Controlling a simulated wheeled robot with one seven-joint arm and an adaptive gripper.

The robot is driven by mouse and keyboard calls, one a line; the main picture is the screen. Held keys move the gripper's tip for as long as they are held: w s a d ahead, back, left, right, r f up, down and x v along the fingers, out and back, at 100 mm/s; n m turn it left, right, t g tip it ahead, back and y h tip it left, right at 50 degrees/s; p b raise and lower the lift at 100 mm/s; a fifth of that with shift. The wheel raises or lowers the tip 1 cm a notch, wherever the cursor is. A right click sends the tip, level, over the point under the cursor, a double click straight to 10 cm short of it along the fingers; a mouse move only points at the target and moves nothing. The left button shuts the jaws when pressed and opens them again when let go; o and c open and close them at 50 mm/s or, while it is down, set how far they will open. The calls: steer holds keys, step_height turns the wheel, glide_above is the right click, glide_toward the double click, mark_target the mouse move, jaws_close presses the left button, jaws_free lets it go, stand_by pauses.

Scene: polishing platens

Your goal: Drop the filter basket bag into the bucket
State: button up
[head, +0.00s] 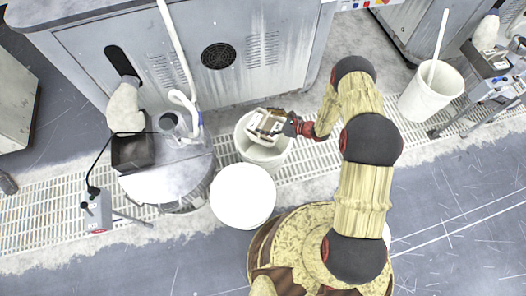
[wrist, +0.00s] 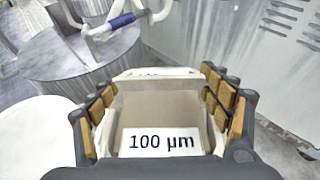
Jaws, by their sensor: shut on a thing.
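The filter basket bag (wrist: 160,105) is pale beige and white, with a label reading "100 µm". In the wrist view it fills the space between the finger pads of my gripper (wrist: 160,118), which is shut on it. In the head view the bag (head: 264,123) is over the mouth of a white bucket (head: 264,158) that stands by the grey machine. My gripper (head: 272,124) reaches in from the right. The bag covers part of the bucket opening; how far its lower end is inside the bucket I cannot tell.
A round white-topped container (head: 242,196) stands just in front of the bucket. A steel drum (head: 170,183) with pipes is at left. Another white bucket (head: 425,103) with a stick stands at right. The grey machine (head: 215,60) is behind. Floor grating (head: 320,160) is clear at right.

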mark_target(268, 127)
steer(key=shift+f+b, duration=1.65)
steer(key=shift+f, duration=1.25)
steer(key=o, duration=1.9)
steer(key=shift+d, duration=0.1)
steer(key=shift+v, duration=5.9)
